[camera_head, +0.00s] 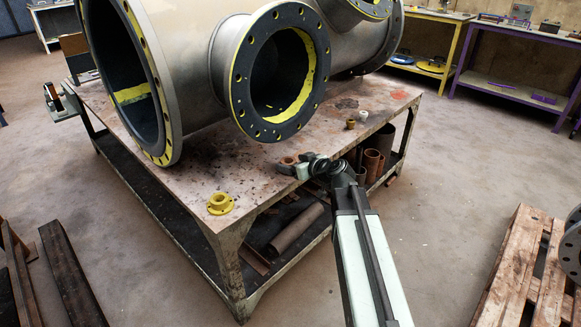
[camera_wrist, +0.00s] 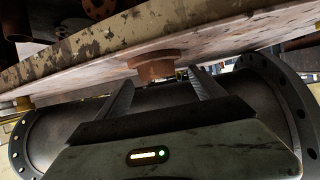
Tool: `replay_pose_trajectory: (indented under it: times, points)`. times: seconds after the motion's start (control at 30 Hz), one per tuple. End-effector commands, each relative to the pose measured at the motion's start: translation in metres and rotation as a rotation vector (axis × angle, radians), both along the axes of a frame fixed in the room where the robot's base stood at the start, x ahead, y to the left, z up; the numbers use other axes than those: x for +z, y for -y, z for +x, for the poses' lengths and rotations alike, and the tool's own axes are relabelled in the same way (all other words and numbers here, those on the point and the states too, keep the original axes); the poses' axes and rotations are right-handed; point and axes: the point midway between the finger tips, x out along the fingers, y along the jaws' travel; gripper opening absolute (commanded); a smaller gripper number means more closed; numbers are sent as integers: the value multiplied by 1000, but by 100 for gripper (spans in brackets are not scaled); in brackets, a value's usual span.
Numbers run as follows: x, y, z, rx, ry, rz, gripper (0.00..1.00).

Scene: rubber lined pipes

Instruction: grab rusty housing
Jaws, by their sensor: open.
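The rusty housing (camera_wrist: 155,68) is a short brown round piece with a wider flange, on the worktable's top near its front edge. The wrist view shows it upside down, just beyond the fingertips. In the head view a small part of the housing (camera_head: 288,160) shows beside my gripper (camera_head: 303,170), which partly hides it. In the wrist view my gripper (camera_wrist: 160,80) has its two fingers apart with nothing held between them. The housing lies roughly in line with the gap, and no clear contact shows.
A large flanged metal pipe (camera_head: 190,60) fills the back of the worktable (camera_head: 190,180). A yellow flanged piece (camera_head: 220,203) sits near the front corner. Small fittings (camera_head: 350,124) stand at the right. Brown pipes (camera_head: 372,162) are below. A wooden pallet (camera_head: 525,265) is at right.

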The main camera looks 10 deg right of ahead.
Motion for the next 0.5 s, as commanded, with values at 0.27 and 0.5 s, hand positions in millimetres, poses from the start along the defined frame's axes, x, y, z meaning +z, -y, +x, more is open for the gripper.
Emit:
replay_pose_trajectory:
  times: [0.27, 0.5]
  points:
    - [-14, -12, 34, 1, 0, 0, 78]
    - [-13, -12, 32, 1, 0, 0, 50]
